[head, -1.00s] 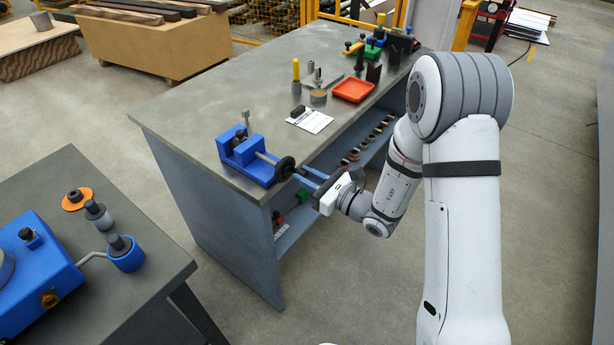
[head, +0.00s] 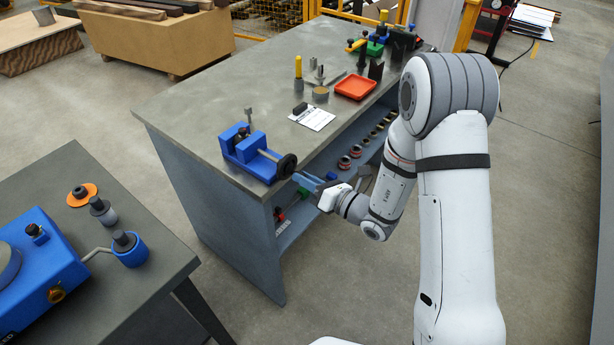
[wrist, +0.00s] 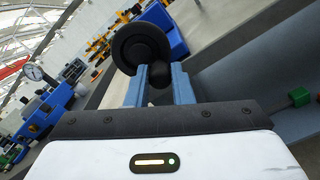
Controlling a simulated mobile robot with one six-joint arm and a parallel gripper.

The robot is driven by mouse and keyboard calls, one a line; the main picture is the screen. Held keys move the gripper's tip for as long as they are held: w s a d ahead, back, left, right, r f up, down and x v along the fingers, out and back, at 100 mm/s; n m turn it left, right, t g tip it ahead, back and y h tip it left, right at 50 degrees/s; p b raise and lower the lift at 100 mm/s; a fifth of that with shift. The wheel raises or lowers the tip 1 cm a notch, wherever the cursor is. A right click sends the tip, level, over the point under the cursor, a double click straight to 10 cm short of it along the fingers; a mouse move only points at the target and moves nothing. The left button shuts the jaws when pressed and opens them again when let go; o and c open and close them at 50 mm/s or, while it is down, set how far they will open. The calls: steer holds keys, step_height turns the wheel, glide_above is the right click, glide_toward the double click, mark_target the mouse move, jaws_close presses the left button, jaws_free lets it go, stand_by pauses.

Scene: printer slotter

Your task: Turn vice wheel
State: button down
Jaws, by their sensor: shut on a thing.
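The blue vice (head: 243,150) sits on the near left corner of the workbench. Its black wheel (head: 288,166) is on the end of a shaft on its right side. In the wrist view the wheel (wrist: 141,46) shows as a dark disc, with a round black handle knob (wrist: 158,73) in front of it. My gripper (head: 299,180) is at the lower right of the wheel, and its two blue fingers (wrist: 159,68) are shut on the knob, one on each side. Part of the knob is hidden between the fingers. The vice body (wrist: 172,31) shows behind the wheel.
The workbench (head: 195,110) carries a paper sheet (head: 316,119), a red tray (head: 355,87) and several tools farther back. Its lower shelf holds small parts. Another table (head: 175,235) with a blue machine (head: 45,275) stands at left. Open floor lies in front.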

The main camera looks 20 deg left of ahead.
steer(key=shift+m, duration=0.5)
steer(key=c, duration=1.3)
jaws_free()
steer(key=shift+a, duration=0.1)
steer(key=v, duration=0.8)
steer(key=shift+b, duration=0.4)
